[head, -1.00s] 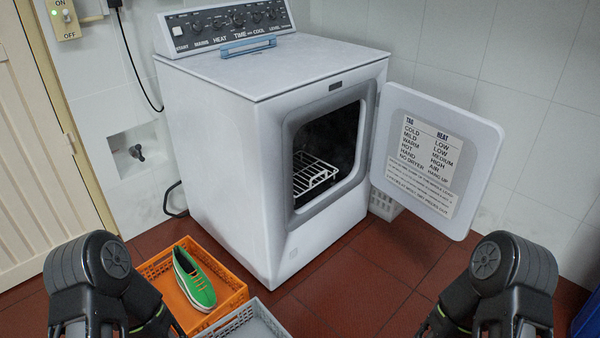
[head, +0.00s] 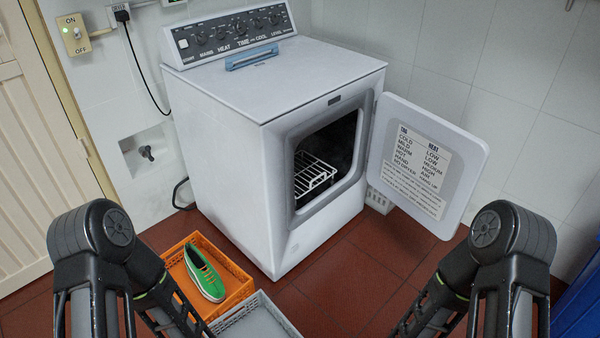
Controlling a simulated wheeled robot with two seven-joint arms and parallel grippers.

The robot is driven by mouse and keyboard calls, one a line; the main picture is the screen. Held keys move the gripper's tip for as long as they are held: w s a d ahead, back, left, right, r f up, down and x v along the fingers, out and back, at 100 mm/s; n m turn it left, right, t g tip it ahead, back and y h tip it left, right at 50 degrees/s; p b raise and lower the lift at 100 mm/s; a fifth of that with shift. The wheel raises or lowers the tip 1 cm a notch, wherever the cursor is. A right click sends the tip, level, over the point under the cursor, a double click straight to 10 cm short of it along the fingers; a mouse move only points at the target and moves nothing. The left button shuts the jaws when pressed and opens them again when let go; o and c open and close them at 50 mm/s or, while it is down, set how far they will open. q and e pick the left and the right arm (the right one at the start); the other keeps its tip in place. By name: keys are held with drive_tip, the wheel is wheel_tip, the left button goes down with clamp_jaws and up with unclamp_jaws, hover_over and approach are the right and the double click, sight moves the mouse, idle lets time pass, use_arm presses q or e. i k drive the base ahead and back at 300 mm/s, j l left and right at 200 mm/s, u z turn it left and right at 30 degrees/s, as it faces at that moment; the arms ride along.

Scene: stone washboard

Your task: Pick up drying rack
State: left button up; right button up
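The drying rack (head: 313,173) is a white wire rack inside the drum of the white dryer (head: 225,150). It shows through the round-cornered front opening, and its far part is in shadow. The dryer door (head: 428,165) stands wide open to the right, with a printed label on it. My two arms come in at the lower left and lower right. Both grippers are out of the frame, below its bottom edge. Neither arm touches the rack or the dryer.
An orange crate (head: 243,291) with a green shoe (head: 203,272) in it stands on the floor at the dryer's left front. A grey crate (head: 262,300) stands beside it. A blue object (head: 580,305) is at the right edge. The red tile floor (head: 350,280) before the dryer is clear.

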sight(325, 178)
drive_tip(key=l+z, duration=0.1)
drive_tip(key=l, duration=1.3)
drive_tip(key=i+l+z, duration=0.1)
drive_tip(key=i+l, duration=0.15)
drive_tip(key=i, duration=0.25)
drive_tip(key=i+l, duration=0.15)
drive_tip(key=i, duration=0.4)
drive_tip(key=i+l+z, duration=0.15)
drive_tip(key=i, duration=0.35)
drive_tip(key=i+j, duration=0.1)
drive_tip(key=i, duration=0.15)
